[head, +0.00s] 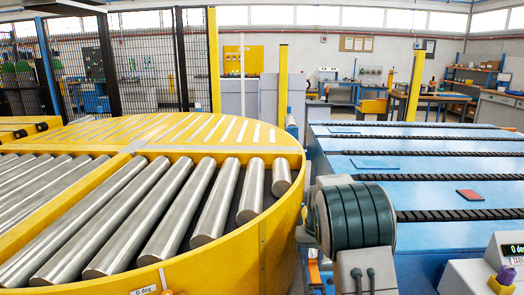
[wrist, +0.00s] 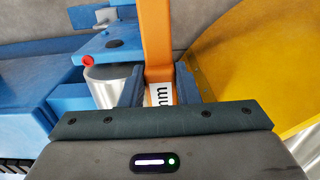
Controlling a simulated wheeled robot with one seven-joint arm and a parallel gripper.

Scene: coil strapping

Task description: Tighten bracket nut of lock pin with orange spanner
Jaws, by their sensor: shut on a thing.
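In the wrist view my gripper (wrist: 159,76) is shut on the orange spanner (wrist: 156,38). The spanner's handle, with a white label ending in "mm", sits between the fingers and runs to the top edge; its far end is out of view. Left of it is a blue bracket (wrist: 122,38) with a dark round or hexagonal piece (wrist: 114,43), perhaps the nut, and a red round end (wrist: 88,61), perhaps of the lock pin. The spanner handle is beside the bracket; I cannot see its jaw on a nut. In the head view the gripper is hidden.
A metal cylinder (wrist: 104,88) stands below the bracket. The yellow roller turntable (head: 262,225) is at the left in the head view, the blue conveyor (head: 440,190) at the right. A console with a purple knob (head: 506,274) is at lower right. My arm is between them.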

